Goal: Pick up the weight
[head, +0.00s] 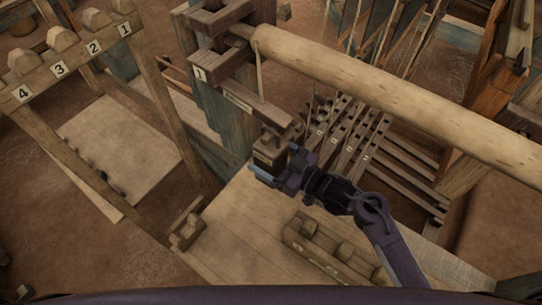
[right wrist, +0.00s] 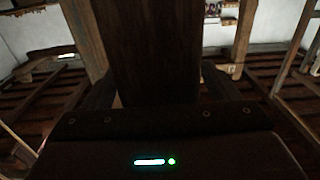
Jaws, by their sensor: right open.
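A small dark brown block with a pale label, which looks like the weight (head: 268,146), is at the end of a wooden bar near the middle of the head view. My right gripper (head: 272,168) is at its lower part, with its arm coming in from the lower right. In the right wrist view a dark wooden block (right wrist: 150,50), seemingly the weight, fills the space between the two fingers of my right gripper (right wrist: 157,90). The jaws are open, and I cannot tell whether they touch it. My left gripper is not in view.
A thick pale roller (head: 400,95) crosses above and right of the gripper. The labelled wooden bar (head: 245,100) lies just above the weight. Dark slatted treadles (head: 400,170) are behind. A wooden rack (head: 325,250) stands on the pale platform. A numbered frame (head: 75,60) is at left.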

